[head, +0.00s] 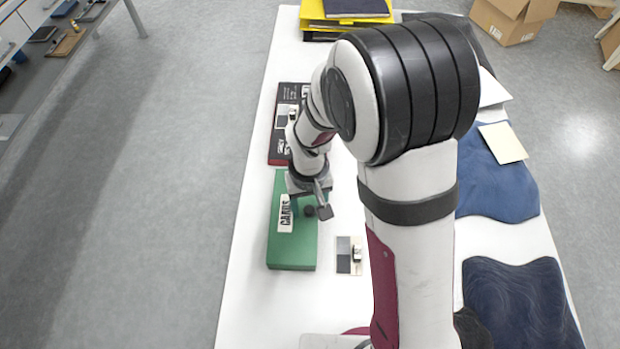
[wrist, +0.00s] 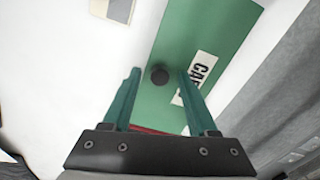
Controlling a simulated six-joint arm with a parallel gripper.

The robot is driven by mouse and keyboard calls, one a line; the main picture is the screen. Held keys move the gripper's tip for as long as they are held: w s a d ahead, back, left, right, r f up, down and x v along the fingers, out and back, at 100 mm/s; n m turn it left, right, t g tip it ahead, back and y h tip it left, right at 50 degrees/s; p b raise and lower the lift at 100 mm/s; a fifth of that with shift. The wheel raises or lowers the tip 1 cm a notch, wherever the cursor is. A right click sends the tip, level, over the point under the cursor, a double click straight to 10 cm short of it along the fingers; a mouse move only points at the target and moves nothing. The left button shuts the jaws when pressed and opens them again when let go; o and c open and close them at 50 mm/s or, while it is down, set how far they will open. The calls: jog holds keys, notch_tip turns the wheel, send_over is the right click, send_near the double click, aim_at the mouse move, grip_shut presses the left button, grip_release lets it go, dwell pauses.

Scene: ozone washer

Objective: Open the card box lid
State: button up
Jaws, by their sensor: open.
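The card box (head: 292,247) is a flat green box on the white table, with a white label reading "CARDS" (head: 286,216) on its top. Its lid looks shut. A round dark knob (head: 309,211) sits on the lid; it also shows in the wrist view (wrist: 159,76). My gripper (head: 309,203) is over the box. In the wrist view its two teal fingers are apart (wrist: 159,72), one on each side of the knob. I cannot tell whether either finger touches the knob or the lid.
A black and red box (head: 273,150) lies behind the card box. A small card with grey patches (head: 343,256) lies to its right. Dark blue cloths (head: 490,180) lie at the table's right side. Yellow trays (head: 318,12) stand at the far end. The table left of the box is narrow.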

jog(key=shift+f, duration=0.15)
grip_shut()
dwell(1.4)
